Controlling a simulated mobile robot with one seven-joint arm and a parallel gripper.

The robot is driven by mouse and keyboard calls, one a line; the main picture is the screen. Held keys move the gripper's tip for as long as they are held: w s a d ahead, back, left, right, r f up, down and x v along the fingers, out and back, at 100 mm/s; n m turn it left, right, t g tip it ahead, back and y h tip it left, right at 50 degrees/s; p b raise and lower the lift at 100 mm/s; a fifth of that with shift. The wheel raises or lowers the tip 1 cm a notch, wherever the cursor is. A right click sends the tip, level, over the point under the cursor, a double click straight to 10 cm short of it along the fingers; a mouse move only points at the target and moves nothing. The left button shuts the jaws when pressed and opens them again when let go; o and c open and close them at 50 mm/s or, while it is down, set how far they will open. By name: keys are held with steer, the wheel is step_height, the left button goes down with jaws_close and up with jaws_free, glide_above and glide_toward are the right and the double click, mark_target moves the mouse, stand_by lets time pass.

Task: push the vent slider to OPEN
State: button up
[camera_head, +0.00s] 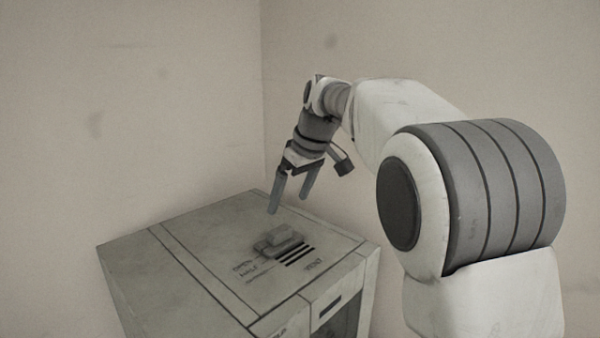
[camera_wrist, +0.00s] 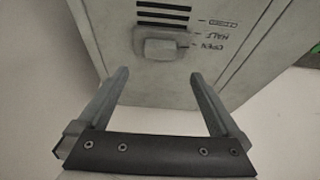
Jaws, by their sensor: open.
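The vent slider (camera_head: 282,240) is a raised grey block on top of a grey cabinet (camera_head: 180,290), beside dark vent slots (camera_head: 298,255) and the marks OPEN, HALF and a third, faint one. In the wrist view the slider (camera_wrist: 160,48) lies about level with the OPEN mark (camera_wrist: 207,46), with several dark slots uncovered; whether it is at the end of its travel I cannot tell. My gripper (camera_head: 288,204) is open and empty, pointing down above the cabinet's far part. In the wrist view its fingers (camera_wrist: 157,75) are spread either side of the slider's line, apart from it.
Plain walls stand behind the cabinet and to its left. The rest of the cabinet top is flat and clear, with a seam (camera_head: 190,262) on the left. A front panel with a dark slot (camera_head: 332,307) faces forward. A small green patch (camera_wrist: 311,57) shows at the wrist view's right edge.

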steer(key=v, duration=0.7)
steer(key=shift+r, duration=0.35)
steer(key=shift+s, duration=0.1)
steer(key=shift+d, duration=0.1)
steer(key=s+d+f+m+t+h+b, duration=0.1)
steer(key=s+d+f+m, duration=0.25)
steer(key=s, duration=0.45)
steer(key=s+d+f+m+b, duration=0.1)
steer(key=s+d+f+m, duration=0.1)
steer(key=s+d, duration=0.45)
steer(key=s+d+f+m+t+h+b, duration=0.1)
steer(key=s+d+f+m+h, duration=0.1)
steer(key=s+f, duration=1.1)
steer(key=s+d+m, duration=0.1)
steer(key=s, duration=0.1)
steer(key=shift+s+b, duration=0.4)
steer(key=shift+a, duration=0.1)
